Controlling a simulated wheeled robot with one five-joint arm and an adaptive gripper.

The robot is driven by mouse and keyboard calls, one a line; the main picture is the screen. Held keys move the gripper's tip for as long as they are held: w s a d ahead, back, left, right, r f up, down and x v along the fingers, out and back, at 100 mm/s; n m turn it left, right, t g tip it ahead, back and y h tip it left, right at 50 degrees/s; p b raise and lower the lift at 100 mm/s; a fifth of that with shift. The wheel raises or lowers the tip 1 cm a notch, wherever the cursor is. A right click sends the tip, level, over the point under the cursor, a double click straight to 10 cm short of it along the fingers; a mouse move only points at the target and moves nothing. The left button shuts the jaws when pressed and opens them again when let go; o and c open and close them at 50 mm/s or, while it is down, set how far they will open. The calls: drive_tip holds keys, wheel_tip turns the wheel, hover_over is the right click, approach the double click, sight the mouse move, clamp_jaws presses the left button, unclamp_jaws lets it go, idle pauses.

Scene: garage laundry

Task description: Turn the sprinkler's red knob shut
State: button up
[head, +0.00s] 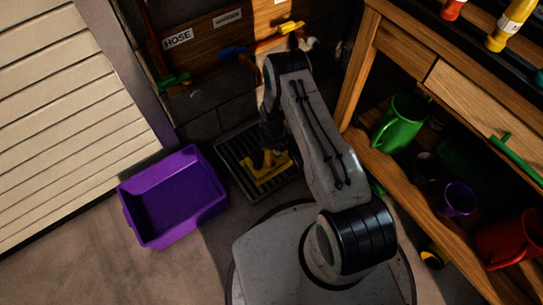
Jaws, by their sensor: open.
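My arm reaches up the head view and bends down at its far end. My gripper (266,157) is a dark shape low over the floor grate, open, partly hidden by my arm. A yellow piece (268,176) shows right below it; I cannot tell whether they touch. On the wall behind are a green handle (173,81), a blue handle (233,52) and a yellow handle (291,27), all apart from my gripper. A thin red part (150,22) runs at the top left. I cannot make out a red knob or a sprinkler.
A purple bin (172,238) stands left of the floor grate (232,158). A wooden workbench (369,158) fills the right side, with a green watering can (400,122) and other containers on its lower shelf. Floor at the lower left is clear.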

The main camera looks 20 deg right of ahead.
drive_tip(key=w+f+m+b, duration=0.1)
drive_tip(key=f+m, duration=0.3)
drive_tip(key=m, duration=0.5)
drive_tip(key=w+f+m+b, duration=0.1)
drive_tip(key=f+m, duration=0.3)
drive_tip(key=m, duration=0.5)
drive_tip(key=w+f+m+b, duration=0.1)
drive_tip(key=f+m+b, duration=0.2)
drive_tip(key=m, duration=0.5)
drive_tip(key=shift+f+m+t, duration=0.4)
drive_tip(key=shift+f, duration=0.35)
